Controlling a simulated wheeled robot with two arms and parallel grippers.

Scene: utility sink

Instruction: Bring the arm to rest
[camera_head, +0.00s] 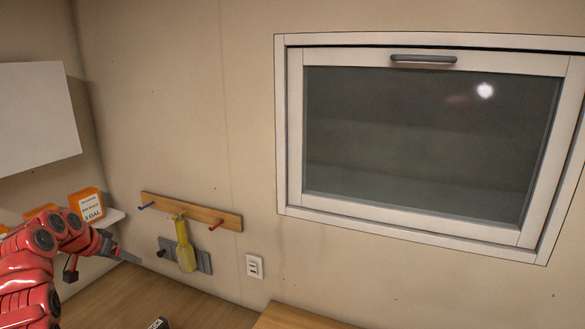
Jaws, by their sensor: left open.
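My left arm (28,262) is red and comes in from the left edge, bent over the wooden counter. My left gripper (100,266) is at the lower left, in front of the wall and above the counter. It is open, with one dark finger and one grey finger spread apart, and nothing shows between them. My right arm and right gripper are not in this view.
A wooden peg rack (190,211) is on the wall, with a yellow brush-like tool (185,248) hanging below it. Orange boxes (86,206) stand on a small shelf at left. The wooden counter (196,308) looks mostly clear. A closed glass-front cabinet (430,140) fills the upper right.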

